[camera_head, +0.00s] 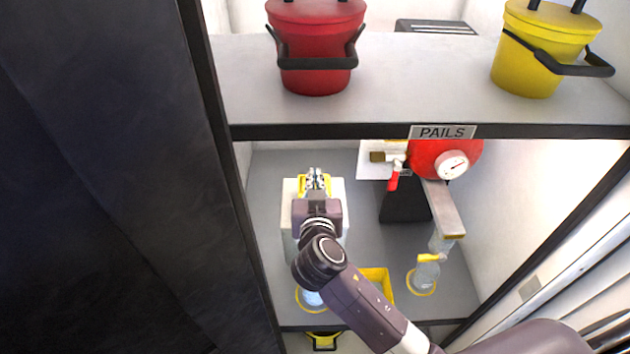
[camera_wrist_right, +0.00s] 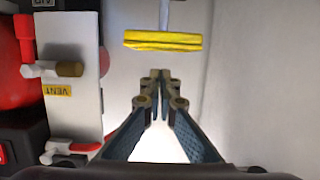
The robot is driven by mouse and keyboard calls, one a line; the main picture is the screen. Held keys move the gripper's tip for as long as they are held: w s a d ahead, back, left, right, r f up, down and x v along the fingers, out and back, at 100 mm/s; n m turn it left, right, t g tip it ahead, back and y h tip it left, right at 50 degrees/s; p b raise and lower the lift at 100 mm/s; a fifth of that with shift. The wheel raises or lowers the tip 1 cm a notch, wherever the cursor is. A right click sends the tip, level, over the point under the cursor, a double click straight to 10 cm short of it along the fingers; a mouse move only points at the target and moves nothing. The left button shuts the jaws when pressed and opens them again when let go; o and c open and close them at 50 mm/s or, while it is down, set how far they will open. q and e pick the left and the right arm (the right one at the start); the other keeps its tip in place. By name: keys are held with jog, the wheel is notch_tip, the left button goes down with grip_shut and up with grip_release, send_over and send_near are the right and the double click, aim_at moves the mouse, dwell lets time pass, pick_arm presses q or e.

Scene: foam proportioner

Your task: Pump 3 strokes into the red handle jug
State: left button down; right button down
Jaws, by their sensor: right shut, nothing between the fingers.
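My right gripper (camera_head: 316,173) is shut and empty above a pale box-like unit (camera_head: 337,190) on the lower shelf. In the right wrist view its fingertips (camera_wrist_right: 160,75) meet just below a yellow bar handle (camera_wrist_right: 163,41) on a grey rod, with a gap between. In the head view this yellow handle (camera_head: 302,186) shows partly behind the gripper. A clear jug with a yellow top (camera_head: 428,268) stands at right in a yellow ring. A second clear vessel (camera_head: 312,298) is mostly hidden by my arm. I cannot make out a red handle on either. My left gripper is not in view.
A red tank with a gauge (camera_head: 452,165), a red lever (camera_head: 393,181) and a metal arm (camera_head: 445,208) stand at right. A yellow tray (camera_head: 376,280) lies behind my forearm. The PAILS shelf (camera_head: 400,80) overhead holds a red pail (camera_head: 313,55) and a yellow pail (camera_head: 530,60).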

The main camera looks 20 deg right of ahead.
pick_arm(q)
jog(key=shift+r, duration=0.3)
pick_arm(e)
jog(key=shift+s+f, duration=0.1)
jog(key=shift+f, duration=1.2)
